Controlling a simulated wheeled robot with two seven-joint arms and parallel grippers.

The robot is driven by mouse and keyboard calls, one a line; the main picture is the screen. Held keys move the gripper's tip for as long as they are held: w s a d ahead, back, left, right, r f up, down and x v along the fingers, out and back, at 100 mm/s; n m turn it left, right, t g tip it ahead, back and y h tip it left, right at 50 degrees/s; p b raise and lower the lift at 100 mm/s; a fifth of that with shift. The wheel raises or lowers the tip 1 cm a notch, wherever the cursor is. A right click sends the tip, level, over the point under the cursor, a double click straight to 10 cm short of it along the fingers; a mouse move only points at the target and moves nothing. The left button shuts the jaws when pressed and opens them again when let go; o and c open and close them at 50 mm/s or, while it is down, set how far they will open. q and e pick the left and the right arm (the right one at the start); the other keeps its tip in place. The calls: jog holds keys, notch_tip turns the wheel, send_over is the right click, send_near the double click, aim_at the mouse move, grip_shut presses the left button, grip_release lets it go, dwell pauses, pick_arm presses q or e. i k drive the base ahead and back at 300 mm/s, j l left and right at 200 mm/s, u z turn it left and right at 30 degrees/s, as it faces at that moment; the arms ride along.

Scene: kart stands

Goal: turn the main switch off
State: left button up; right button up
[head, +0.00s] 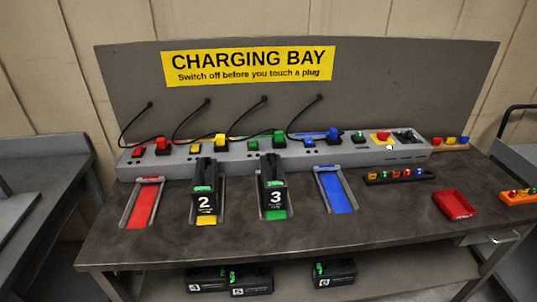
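A red knob or switch (383,135) sits on a yellow plate near the right end of the long grey charging strip (300,149). It looks like the main switch; its exact position is too small to read. Red, yellow, green and blue plugs stand on the strip, with black cables running up to the back panel. A small green piece (357,135) sits just left of the yellow plate, and a dark part (408,137) sits to its right. Neither of my grippers is in view.
Batteries 2 (204,190) and 3 (273,188) stand in the yellow and green bays. The red bay (143,204) and blue bay (338,192) are empty. A rack of small coloured pieces (399,176) and a red tray (454,205) lie in front right. More batteries sit below.

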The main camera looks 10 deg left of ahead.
aim_at(381, 136)
jog(key=i+l+z, duration=0.2)
jog(key=l+z, duration=0.15)
jog(key=i+l+z, duration=0.25)
jog(key=l+z, duration=0.15)
jog(key=i+l+z, duration=0.35)
jog(key=k, duration=0.05)
